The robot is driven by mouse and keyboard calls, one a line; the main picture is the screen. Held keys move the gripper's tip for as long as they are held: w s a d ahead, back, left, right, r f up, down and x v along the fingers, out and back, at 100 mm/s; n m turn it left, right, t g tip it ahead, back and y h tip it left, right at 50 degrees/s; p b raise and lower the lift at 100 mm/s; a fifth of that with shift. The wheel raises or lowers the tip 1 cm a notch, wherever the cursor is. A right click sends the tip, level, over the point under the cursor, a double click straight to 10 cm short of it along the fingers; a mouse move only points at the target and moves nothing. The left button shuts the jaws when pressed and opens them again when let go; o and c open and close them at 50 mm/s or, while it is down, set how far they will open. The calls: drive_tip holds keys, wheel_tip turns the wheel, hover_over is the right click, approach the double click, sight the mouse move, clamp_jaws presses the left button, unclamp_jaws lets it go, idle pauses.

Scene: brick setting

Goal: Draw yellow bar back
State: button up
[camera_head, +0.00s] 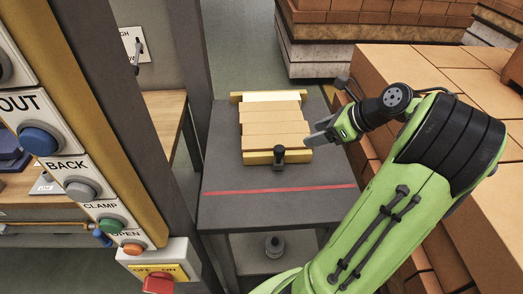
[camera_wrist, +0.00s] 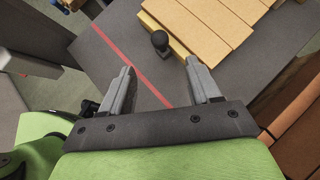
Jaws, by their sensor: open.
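A yellow bar (camera_head: 258,158) lies along the near end of a row of tan bricks (camera_head: 272,128) on a grey table. A black knob (camera_head: 279,156) stands on the bar's near side; it also shows in the wrist view (camera_wrist: 160,42). My gripper (camera_head: 317,136) is right of the knob in the head view. In the wrist view, my gripper (camera_wrist: 160,70) is open and empty, and the knob appears beyond the gap between its fingers, apart from both. The bar is partly visible there behind the knob.
A red line (camera_head: 280,189) crosses the table (camera_head: 230,210) on the near side of the bar, with bare surface between. A second yellow strip (camera_head: 238,97) stands at the bricks' far end. Brick stacks (camera_head: 440,75) rise at right; a button panel (camera_head: 75,175) and post are at left.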

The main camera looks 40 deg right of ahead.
sight(279, 147)
drive_tip(key=b+x, duration=0.8)
drive_tip(key=x, duration=0.7)
drive_tip(key=shift+w+a+f, duration=0.15)
drive_tip(key=shift+w+a, duration=0.05)
drive_tip(key=shift+w, duration=0.05)
drive_tip(key=shift+c, duration=0.3)
clamp_jaws()
